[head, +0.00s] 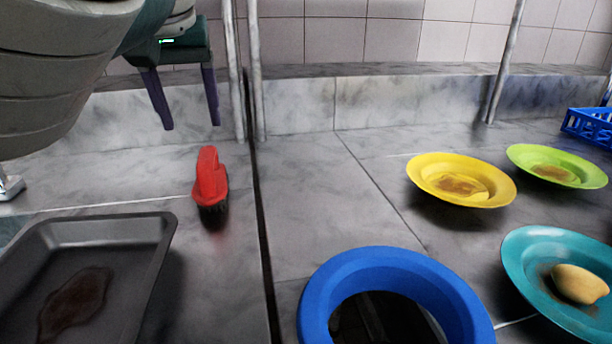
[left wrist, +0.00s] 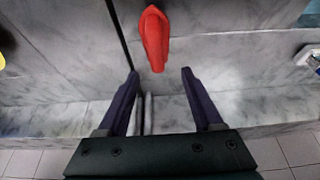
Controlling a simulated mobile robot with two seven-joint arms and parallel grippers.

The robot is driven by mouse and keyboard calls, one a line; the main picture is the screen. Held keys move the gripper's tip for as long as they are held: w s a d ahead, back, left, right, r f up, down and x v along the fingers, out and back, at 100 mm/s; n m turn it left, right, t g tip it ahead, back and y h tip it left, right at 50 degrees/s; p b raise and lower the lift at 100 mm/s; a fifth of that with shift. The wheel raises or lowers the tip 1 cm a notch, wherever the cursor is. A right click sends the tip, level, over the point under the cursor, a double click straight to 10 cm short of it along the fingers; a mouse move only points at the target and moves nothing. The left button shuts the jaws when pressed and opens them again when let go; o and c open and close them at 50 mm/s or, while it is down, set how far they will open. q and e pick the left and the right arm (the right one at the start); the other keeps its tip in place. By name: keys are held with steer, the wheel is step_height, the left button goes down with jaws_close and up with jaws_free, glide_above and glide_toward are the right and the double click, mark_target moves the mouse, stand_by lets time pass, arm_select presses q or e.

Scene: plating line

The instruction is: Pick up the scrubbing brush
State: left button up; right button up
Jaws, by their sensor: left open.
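The scrubbing brush (head: 210,182) has a red handle and dark bristles. It stands bristles down on the grey marble counter, left of a dark seam. My left gripper (head: 190,127) is open and empty, with purple fingers pointing down, above the counter and behind the brush. In the left wrist view the brush (left wrist: 155,38) lies beyond the fingertips, roughly in line with the gap between them. The left gripper (left wrist: 158,72) does not touch it. My right gripper is not in view.
A dark tray (head: 160,235) with a brown stain sits at the front left. A blue ring (head: 330,275) borders an opening at the front. Yellow (head: 433,188), green (head: 522,155) and teal (head: 520,250) plates stand right; the teal one holds a yellowish lump (head: 578,284). Metal posts (head: 254,80) rise behind.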

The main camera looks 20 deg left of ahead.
mark_target(205, 155)
arm_select(q)
steer(key=x, duration=0.4)
steer(key=shift+w+f, duration=0.1)
steer(key=shift+f, duration=0.25)
steer(key=x, duration=0.1)
steer(key=b+x, duration=0.1)
steer(key=x, duration=0.1)
steer(key=b+x, duration=0.1)
steer(key=x, duration=0.1)
steer(key=shift+d+f, duration=0.15)
steer(key=shift+d, duration=0.15)
jaws_close()
